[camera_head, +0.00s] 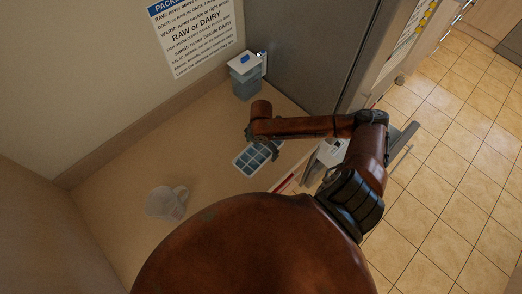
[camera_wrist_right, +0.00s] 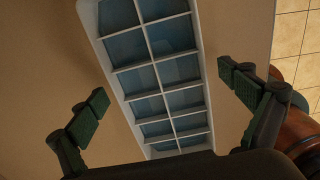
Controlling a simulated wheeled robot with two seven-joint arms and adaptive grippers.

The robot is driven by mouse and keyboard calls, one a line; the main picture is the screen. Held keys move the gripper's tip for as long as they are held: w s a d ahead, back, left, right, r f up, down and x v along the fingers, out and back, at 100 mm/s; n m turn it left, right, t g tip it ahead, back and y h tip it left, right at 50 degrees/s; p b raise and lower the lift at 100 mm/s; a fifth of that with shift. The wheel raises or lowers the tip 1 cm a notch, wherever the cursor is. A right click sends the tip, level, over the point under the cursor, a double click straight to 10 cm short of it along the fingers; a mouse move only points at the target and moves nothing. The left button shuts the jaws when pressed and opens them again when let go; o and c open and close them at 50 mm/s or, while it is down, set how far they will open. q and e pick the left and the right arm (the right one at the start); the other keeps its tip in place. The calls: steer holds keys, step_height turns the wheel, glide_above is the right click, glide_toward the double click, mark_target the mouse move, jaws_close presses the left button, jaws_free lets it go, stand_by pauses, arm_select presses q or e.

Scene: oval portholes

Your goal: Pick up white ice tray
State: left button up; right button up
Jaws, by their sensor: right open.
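The white ice tray (camera_head: 252,160) lies flat on the tan counter, with blue-grey cells in two rows. In the right wrist view the tray (camera_wrist_right: 156,68) runs lengthwise between the two fingers, its far end cut off by the top edge. My right gripper (camera_wrist_right: 168,98) is open, with one dark green finger pad on each side of the tray and a gap to both. In the head view my right gripper (camera_head: 273,150) hangs over the tray's right part, mostly hidden by my wrist. My left gripper is not in view.
A clear cup or jug (camera_head: 165,202) stands on the counter (camera_head: 205,140) at left. A blue-grey container with a white lid (camera_head: 246,75) stands by the wall at the back. A tall grey panel (camera_head: 300,45) rises behind my right arm. Tiled floor (camera_head: 450,150) lies to the right.

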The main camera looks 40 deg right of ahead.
steer(key=c, duration=1.5)
